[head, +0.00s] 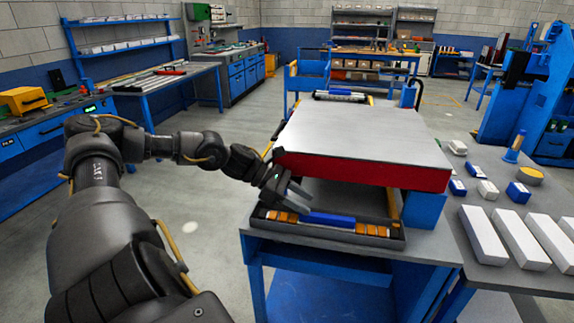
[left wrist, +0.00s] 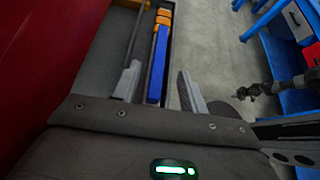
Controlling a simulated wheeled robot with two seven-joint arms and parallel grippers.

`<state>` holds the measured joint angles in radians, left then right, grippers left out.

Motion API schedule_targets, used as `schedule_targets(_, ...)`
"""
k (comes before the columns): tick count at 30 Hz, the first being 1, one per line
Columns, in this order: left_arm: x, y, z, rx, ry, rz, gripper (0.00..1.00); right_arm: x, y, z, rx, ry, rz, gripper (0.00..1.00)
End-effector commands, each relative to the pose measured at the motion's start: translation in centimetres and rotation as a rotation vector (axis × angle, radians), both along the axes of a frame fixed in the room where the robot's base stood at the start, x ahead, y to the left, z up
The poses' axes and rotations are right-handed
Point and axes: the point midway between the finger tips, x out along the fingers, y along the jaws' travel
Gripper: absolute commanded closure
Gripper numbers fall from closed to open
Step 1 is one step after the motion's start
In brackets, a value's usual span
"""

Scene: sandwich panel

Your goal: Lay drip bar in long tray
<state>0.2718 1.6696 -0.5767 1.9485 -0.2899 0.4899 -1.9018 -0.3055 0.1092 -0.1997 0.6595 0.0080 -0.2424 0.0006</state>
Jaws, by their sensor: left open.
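The drip bar, which I take to be the blue bar (head: 328,219), lies lengthwise in the long dark tray (head: 300,232) at the front of the workstation. Orange blocks (head: 370,230) are in the tray too. In the left wrist view the blue bar (left wrist: 157,68) shows between my two fingers, with orange pieces beyond it. My left gripper (head: 298,200) is open over the left part of the tray, close to the bar's left end. It also shows in the left wrist view (left wrist: 159,88). Whether the fingers touch the bar cannot be told. My right gripper is not in view.
A large grey-topped panel with a red edge (head: 360,174) stands right behind and above the tray, close to my left gripper. White blocks (head: 482,235) and small blue-and-white pieces (head: 518,192) lie on the right table. The floor left of the workstation is clear.

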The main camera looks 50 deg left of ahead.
Motion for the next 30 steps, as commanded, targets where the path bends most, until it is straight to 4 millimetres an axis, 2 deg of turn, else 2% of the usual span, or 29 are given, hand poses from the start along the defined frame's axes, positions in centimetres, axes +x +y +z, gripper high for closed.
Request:
schedule_targets(6,-1.8,2.4,1.5,0.005,0.0,0.002,0.57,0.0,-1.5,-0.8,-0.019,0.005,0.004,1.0)
schedule_targets(12,-2.7,3.6,2.5,0.001,-0.001,0.0,0.57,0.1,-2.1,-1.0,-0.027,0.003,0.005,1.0)
schedule_targets(30,-2.8,3.7,2.6,-0.001,-0.001,0.0,0.57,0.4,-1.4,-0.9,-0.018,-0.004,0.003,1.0)
